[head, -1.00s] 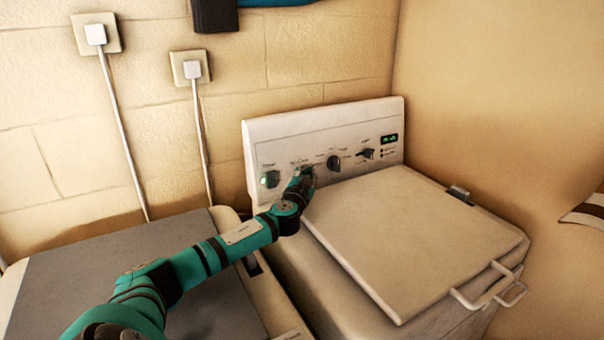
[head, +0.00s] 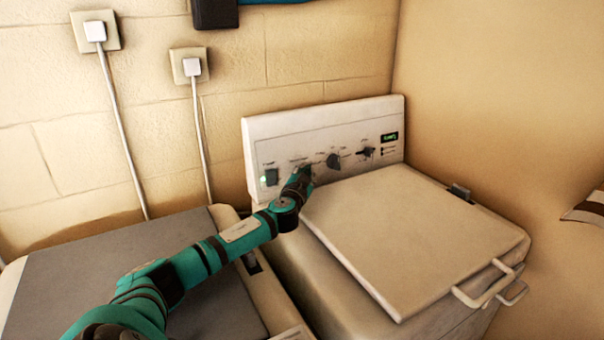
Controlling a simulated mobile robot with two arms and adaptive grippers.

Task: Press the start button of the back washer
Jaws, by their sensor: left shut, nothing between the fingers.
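The back washer (head: 415,240) is white with a closed lid and a raised control panel (head: 290,140) at its rear. The panel carries a dark square button (head: 271,177) with a lit green light beside it at the left, knobs (head: 334,161) towards the right, and a small green display (head: 389,137). My left gripper (head: 303,175) is shut and empty, its tips at the lower part of the panel, right of the square button. It hides the panel behind it, and I cannot tell whether it touches. My right gripper is not in view.
A second machine with a grey top (head: 110,280) stands at the front left, under my left arm. Two wall sockets (head: 95,31) with white cables are on the brick wall. A tan wall (head: 500,90) closes off the right side.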

